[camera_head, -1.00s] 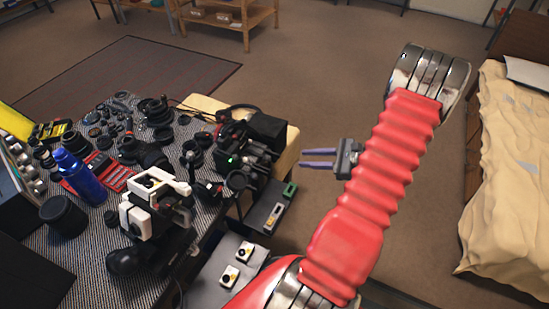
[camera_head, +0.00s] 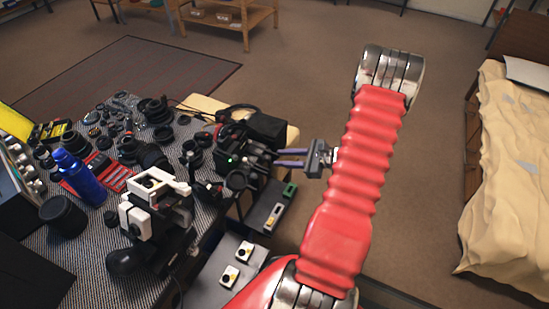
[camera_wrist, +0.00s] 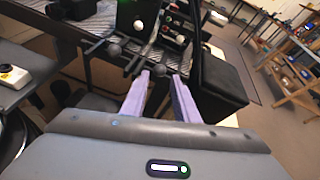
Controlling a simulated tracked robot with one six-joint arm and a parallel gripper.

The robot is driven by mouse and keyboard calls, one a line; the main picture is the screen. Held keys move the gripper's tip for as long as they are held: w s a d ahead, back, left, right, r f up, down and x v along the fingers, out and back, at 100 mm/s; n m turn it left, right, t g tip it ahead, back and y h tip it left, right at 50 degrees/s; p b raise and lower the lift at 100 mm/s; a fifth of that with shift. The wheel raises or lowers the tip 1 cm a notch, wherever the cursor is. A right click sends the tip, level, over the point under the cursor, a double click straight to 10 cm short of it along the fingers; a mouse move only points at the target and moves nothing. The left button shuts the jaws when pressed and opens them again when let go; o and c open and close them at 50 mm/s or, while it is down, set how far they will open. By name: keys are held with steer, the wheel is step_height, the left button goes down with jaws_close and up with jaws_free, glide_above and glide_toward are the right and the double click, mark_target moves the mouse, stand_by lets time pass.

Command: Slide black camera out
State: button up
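A black camera-like device (camera_head: 232,152) with a green light stands at the right end of the table, among other black parts; I cannot tell for sure that it is the black camera. My gripper (camera_head: 278,158) is to its right, past the table edge, fingers pointing left at its rods and knobs. In the wrist view, my gripper (camera_wrist: 160,73) has two purple fingers apart with nothing seen held between them. Dark knobs on rods (camera_wrist: 114,50) are just ahead of the fingertips. Whether the fingers touch anything is unclear.
A black box (camera_head: 267,129) adjoins the device and shows right of my fingers in the wrist view (camera_wrist: 220,82). A white-and-black camera (camera_head: 155,205), blue bottle (camera_head: 80,176) and many lenses crowd the table. Open floor lies to the right, before a bed (camera_head: 510,190).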

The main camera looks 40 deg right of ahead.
steer(key=shift+x, duration=2.1)
jaws_close()
